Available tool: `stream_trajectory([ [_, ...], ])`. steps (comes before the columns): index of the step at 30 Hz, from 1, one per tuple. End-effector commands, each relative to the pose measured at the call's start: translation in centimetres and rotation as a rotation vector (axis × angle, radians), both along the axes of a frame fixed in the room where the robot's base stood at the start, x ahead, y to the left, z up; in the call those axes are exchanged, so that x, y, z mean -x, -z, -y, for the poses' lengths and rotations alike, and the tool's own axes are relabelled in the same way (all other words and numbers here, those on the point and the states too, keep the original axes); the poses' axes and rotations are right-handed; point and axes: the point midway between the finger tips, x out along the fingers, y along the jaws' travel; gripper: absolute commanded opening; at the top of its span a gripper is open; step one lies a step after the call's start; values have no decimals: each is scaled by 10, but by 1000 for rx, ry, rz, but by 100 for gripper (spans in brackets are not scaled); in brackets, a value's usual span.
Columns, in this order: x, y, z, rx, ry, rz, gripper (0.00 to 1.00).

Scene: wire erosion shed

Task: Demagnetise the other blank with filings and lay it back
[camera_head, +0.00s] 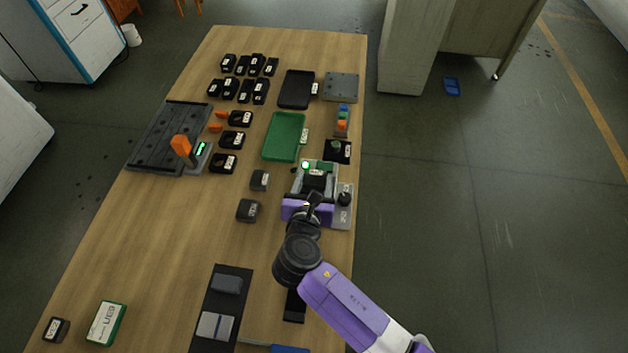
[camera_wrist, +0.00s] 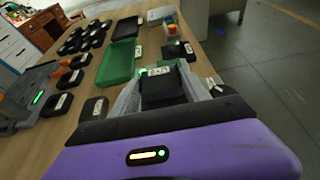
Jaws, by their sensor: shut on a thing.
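My gripper (camera_head: 315,180) is shut on a dark block (camera_wrist: 162,88) with a white label on top, which I take to be the blank. The block sits between the two pale fingers in the wrist view; its underside is hidden. In the head view, the gripper and block are over a grey device (camera_head: 343,216) with a lit green lamp and a black knob. I cannot tell whether the block touches the device. Whether filings cling to it is too small to tell. Two other dark labelled blocks (camera_head: 259,180) (camera_head: 247,211) lie on the table left of the gripper.
A green tray (camera_head: 269,149), a black tray (camera_head: 284,100) and a grey plate (camera_head: 341,87) lie beyond on the wooden table (camera_head: 190,240). Several black labelled pieces (camera_head: 229,88) stand at back left, near a dark slotted plate (camera_head: 150,146). A dark mat (camera_head: 207,345) lies nearer. The left-centre table is clear.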

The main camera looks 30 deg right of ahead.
Motion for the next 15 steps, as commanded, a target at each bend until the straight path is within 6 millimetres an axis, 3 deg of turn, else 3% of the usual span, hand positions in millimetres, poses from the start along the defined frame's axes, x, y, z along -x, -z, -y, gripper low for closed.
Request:
stream_trajectory([
  [15, -1, 2, 0, 0, 0, 4, 0],
])
